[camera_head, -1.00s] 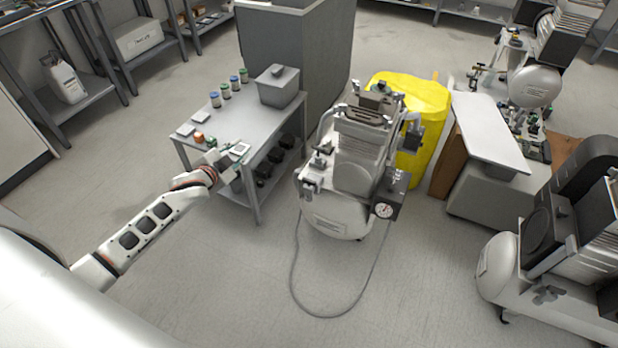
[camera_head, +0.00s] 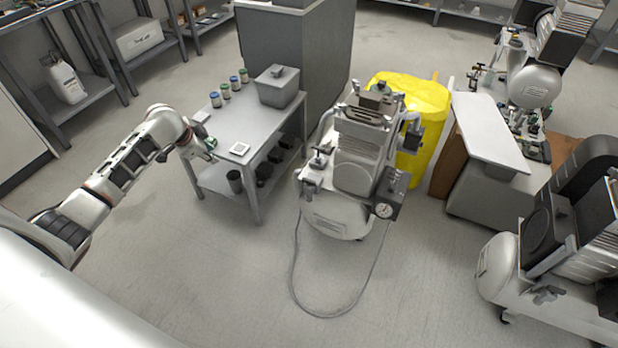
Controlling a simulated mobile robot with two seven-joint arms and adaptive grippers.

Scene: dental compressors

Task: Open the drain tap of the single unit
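Other compressors stand at the right front (camera_head: 545,265) and right back (camera_head: 535,87). I cannot tell for sure which is the single unit. No drain tap shows clearly enough to tell its state. My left gripper (camera_head: 207,152) is at the left front corner of the grey side table, apart from the middle compressor. Its fingers are too small to read. My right gripper is not in view.
The grey table (camera_head: 262,128) holds a lidded grey box (camera_head: 277,86), several small jars (camera_head: 234,83) and a white square piece (camera_head: 239,149). A yellow wrapped item (camera_head: 420,100) stands behind the middle compressor. A hose (camera_head: 294,283) loops over the otherwise clear front floor.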

